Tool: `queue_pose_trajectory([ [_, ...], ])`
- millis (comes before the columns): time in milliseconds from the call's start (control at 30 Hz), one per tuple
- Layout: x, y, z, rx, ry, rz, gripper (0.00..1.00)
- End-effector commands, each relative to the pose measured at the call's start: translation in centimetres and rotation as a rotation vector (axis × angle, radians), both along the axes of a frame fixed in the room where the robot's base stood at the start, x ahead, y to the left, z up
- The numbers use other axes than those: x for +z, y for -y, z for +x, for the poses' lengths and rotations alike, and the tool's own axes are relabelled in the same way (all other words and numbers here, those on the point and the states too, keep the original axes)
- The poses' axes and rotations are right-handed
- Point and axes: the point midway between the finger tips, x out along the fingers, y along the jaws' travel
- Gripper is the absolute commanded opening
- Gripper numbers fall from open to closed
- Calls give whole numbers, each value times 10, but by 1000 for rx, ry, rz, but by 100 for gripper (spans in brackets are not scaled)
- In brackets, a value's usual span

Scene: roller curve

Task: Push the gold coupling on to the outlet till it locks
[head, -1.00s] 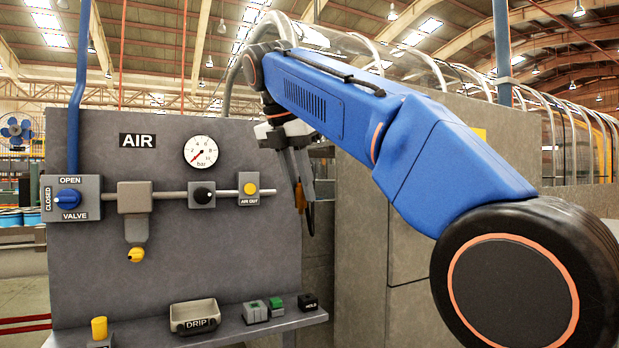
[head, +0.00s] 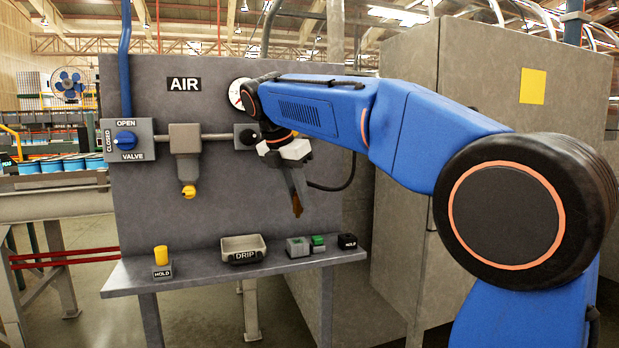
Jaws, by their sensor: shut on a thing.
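My gripper (head: 297,208) is shut on a small gold-brown thing at its fingertips, which appears to be the gold coupling (head: 297,204). Its fingers point down in front of the right part of the grey AIR panel (head: 220,215). A black hose (head: 338,187) shows to the right of the fingers and curves up to the right. The coupling is small and partly covered by the fingers. The outlet is hidden behind my arm, so its distance from the coupling cannot be told.
The valve (head: 125,140) and filter (head: 186,155) are at left. A grey cabinet (head: 415,265) stands right.

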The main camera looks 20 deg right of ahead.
Motion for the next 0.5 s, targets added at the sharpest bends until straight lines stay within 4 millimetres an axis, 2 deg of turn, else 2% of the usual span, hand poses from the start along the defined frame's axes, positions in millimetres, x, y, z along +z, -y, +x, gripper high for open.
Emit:
queue_pose_trajectory([
  [500,-33,-2,2,1,-1,1,0],
])
